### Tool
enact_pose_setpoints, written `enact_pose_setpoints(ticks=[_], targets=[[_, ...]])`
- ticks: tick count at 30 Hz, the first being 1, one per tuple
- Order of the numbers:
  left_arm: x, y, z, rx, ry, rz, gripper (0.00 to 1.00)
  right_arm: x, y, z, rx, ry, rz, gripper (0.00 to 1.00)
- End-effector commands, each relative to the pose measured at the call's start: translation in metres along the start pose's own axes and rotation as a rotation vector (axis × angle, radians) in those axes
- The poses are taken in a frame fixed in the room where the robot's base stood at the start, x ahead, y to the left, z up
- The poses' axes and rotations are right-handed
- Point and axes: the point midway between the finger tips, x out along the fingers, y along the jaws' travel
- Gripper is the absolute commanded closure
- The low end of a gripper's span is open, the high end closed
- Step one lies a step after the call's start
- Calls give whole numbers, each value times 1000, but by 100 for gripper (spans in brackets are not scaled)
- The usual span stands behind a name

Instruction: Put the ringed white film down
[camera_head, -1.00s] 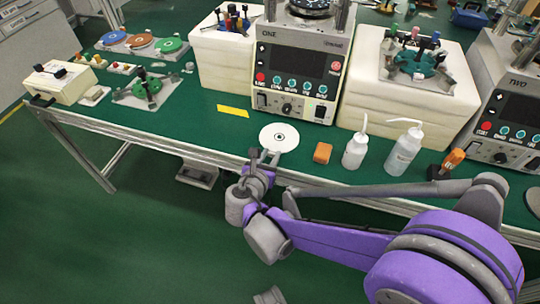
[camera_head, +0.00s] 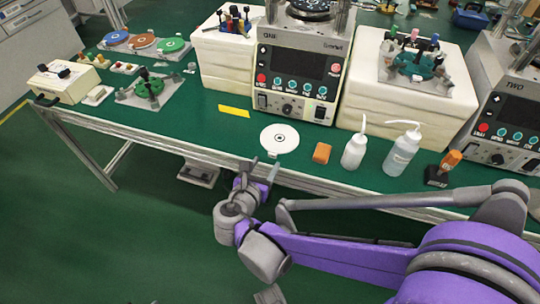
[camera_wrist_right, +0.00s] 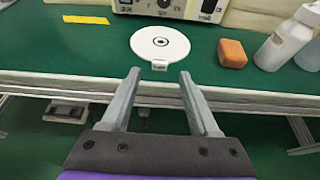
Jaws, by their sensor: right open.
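The ringed white film (camera_head: 279,138) is a white disc with a dark ring at its centre and a small tab at its near edge. It lies flat on the green bench top (camera_head: 205,130) near the front edge, and it also shows in the right wrist view (camera_wrist_right: 160,42). My right gripper (camera_head: 258,170) is open and empty, in front of the bench edge and apart from the film. In the right wrist view its two fingers (camera_wrist_right: 158,85) point toward the film's tab with a gap between. My left gripper is not in view.
An orange block (camera_head: 322,153) and two white bottles (camera_head: 354,148) (camera_head: 401,150) stand right of the film. A yellow strip (camera_head: 234,111) lies to its left. A control machine (camera_head: 300,75) stands behind.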

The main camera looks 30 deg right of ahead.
Motion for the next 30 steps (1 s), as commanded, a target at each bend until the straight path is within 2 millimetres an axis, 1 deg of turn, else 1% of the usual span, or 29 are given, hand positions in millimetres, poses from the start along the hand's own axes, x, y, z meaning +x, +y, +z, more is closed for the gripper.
enact_pose_setpoints(ticks=[1, 6, 10, 12, 14, 17, 20, 21, 22, 23, 24, 27, 30], targets=[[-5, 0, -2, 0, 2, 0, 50, -14, 1, 2, -1, 0, 7, 39], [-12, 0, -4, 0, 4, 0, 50, -44, 1, 1, -1, 0, 5, 39], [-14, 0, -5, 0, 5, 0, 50, -57, 1, 1, 0, 0, 2, 39], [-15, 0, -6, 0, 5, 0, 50, -60, -2, -1, 19, 11, -2, 39], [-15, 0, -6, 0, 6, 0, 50, -58, -9, -5, 77, 47, -13, 39], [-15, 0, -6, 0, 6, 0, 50, -53, -32, -21, 306, 176, -61, 39], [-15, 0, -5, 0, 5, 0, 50, -54, -61, -47, 691, 358, -169, 39], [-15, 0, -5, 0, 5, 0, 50, -58, -71, -58, 870, 430, -229, 39], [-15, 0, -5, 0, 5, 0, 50, -62, -77, -66, 1007, 482, -279, 39], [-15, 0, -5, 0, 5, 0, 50, -67, -82, -72, 1143, 527, -332, 39], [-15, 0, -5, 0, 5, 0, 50, -74, -87, -80, 1319, 583, -407, 39], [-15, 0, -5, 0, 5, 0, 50, -93, -92, -93, 1715, 688, -597, 39], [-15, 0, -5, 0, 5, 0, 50, -107, -92, -98, 2007, 749, -757, 39]])
